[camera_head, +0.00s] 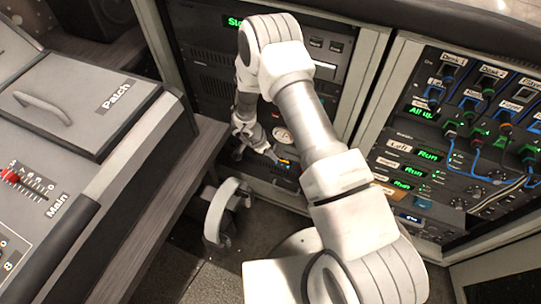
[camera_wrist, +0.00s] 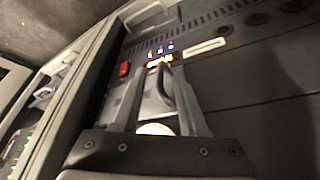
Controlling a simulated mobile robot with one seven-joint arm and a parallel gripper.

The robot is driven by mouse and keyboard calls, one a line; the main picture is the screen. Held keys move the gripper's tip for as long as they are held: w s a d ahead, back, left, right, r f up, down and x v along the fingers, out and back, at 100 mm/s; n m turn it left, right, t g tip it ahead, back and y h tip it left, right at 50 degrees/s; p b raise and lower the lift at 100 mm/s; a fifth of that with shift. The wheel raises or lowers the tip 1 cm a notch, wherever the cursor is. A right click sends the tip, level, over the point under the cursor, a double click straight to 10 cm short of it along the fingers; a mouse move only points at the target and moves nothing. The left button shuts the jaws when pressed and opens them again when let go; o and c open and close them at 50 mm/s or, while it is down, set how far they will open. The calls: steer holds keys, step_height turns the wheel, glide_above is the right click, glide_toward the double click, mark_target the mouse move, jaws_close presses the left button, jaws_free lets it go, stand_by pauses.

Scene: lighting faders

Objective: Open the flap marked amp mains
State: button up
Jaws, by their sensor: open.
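My gripper (camera_head: 257,147) reaches down to the lower part of the left rack in the head view. In the wrist view its two fingers (camera_wrist: 157,70) are apart, one on each side of a grey part with a raised dark handle (camera_wrist: 166,84). This may be the amp mains flap, but I can read no marking on it. I cannot tell whether the fingers touch it. Small orange and blue lights (camera_wrist: 160,56) show just beyond the fingertips. My arm hides part of the rack in the head view.
A red switch (camera_wrist: 124,69) and a pale strip (camera_wrist: 205,48) sit near the lights. A round white dial (camera_head: 283,135) is on the left rack. The right rack (camera_head: 455,140) carries cables and green displays. The desk (camera_head: 110,100) with the Patch lid stands at left.

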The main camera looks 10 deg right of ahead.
steer(key=shift+d+f, duration=0.1)
steer(key=shift+f, duration=0.25)
jaws_close()
stand_by(1.2)
